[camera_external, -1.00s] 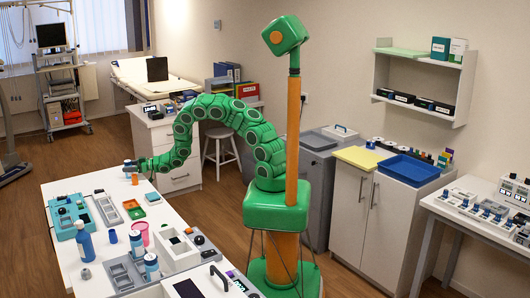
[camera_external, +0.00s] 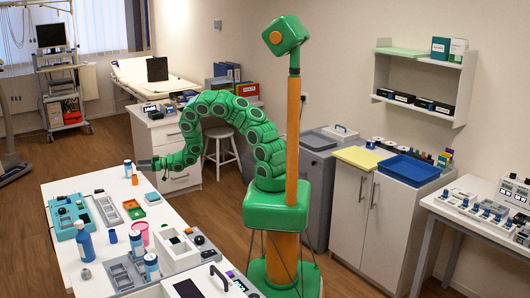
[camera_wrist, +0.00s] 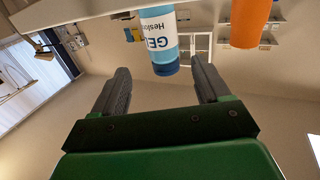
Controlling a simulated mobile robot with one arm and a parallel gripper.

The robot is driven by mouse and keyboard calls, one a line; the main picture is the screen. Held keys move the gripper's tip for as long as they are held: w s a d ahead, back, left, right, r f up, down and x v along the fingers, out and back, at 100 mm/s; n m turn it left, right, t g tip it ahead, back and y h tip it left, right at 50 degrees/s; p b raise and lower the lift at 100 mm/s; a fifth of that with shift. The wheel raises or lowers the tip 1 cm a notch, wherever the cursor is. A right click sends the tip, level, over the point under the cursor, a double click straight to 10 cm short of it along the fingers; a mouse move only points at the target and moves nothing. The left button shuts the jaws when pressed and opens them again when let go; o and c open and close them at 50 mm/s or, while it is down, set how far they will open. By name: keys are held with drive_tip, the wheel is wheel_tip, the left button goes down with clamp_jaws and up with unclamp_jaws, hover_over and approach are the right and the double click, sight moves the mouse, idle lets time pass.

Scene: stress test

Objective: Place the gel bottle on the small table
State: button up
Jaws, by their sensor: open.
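The gel bottle (camera_external: 128,169), white and blue, stands on the far end of the long white table (camera_external: 172,216) at left. In the wrist view the bottle (camera_wrist: 161,40) appears upside down, its "GEL" label and blue cap showing. My gripper (camera_external: 145,164) is beside it at the table's far edge, just to its right. In the wrist view my gripper (camera_wrist: 160,68) has its two dark fingers spread, with nothing held between them. The bottle appears just beyond the fingertips. I cannot tell which piece of furniture is the small table.
An orange bottle (camera_wrist: 250,22) stands close to the gel bottle. Several trays, a teal box (camera_external: 68,222), a blue bottle (camera_external: 84,240) and a pink cup (camera_external: 140,232) crowd the nearer table. A stool (camera_external: 220,148) and white drawer desk (camera_external: 172,140) stand behind my arm.

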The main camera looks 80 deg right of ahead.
sight(128, 167)
drive_tip(key=shift+s+d, duration=0.1)
drive_tip(key=shift+s, duration=0.1)
drive_tip(key=shift+w, duration=0.1)
drive_tip(key=y, duration=0.1)
drive_tip(key=w+n+g+y, duration=0.1)
drive_tip(key=shift+r+y, duration=0.15)
drive_tip(key=shift+y, duration=0.15)
drive_tip(key=shift+w+d+r+n+g+y, duration=0.1)
drive_tip(key=shift+d+n+g+y, duration=0.15)
drive_tip(key=shift+n+g+y, duration=0.45)
drive_tip(key=shift+d+n+y, duration=0.2)
drive_tip(key=shift+n+y, duration=0.3)
drive_tip(key=shift+n, duration=0.1)
drive_tip(key=shift+w+a+g, duration=0.3)
drive_tip(key=shift+w+a, duration=0.5)
drive_tip(key=shift+w, duration=0.1)
drive_tip(key=shift+d+f+x, duration=0.1)
drive_tip(key=shift+f+x, duration=0.05)
drive_tip(key=shift+x, duration=0.7)
drive_tip(key=shift+d+f+x, duration=0.1)
drive_tip(key=shift+f+x, duration=0.05)
drive_tip(key=shift+x, duration=0.75)
drive_tip(key=shift+f+x, duration=0.2)
drive_tip(key=shift+x, duration=0.65)
drive_tip(key=shift+w, duration=0.2)
